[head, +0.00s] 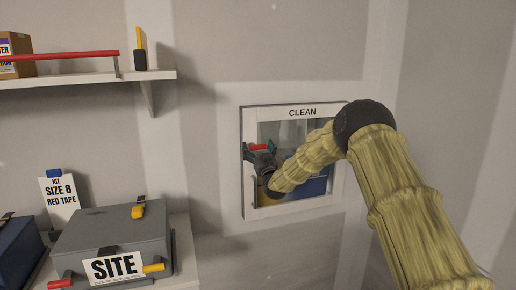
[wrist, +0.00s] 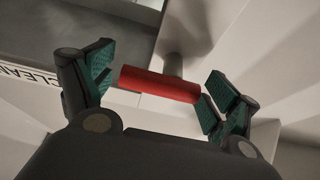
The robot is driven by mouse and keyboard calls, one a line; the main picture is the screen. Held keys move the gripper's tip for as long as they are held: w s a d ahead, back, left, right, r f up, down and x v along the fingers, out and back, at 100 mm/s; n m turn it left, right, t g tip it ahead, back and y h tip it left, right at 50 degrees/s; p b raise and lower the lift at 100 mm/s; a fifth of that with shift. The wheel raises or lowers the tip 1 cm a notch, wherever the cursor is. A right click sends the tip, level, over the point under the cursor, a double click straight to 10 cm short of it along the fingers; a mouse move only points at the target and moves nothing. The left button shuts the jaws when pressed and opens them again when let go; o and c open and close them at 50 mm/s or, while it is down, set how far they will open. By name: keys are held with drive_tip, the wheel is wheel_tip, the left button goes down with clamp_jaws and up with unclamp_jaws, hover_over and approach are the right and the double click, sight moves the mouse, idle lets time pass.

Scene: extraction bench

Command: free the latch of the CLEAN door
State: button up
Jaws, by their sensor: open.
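The CLEAN door (head: 302,113) is a white-framed window set in the wall, and it looks closed in the head view. Its latch has a red bar handle (wrist: 160,84) on a grey post, seen in the wrist view. The handle also shows near the door's left edge in the head view (head: 256,147). My gripper (wrist: 160,88) is open, with one green-padded finger at each end of the red bar. The bar lies between the fingers, close to the right one; I cannot tell whether they touch. My arm covers part of the window.
A grey box marked SITE (head: 100,237) stands on a bench at lower left, beside a SIZE 8 RED TAPE card (head: 60,200). A shelf (head: 90,80) above holds a red bar, a carton and a yellow-black tool. Wall surrounds the door.

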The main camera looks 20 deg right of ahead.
drive_tip(key=c, duration=1)
drive_tip(key=shift+c, duration=0.2)
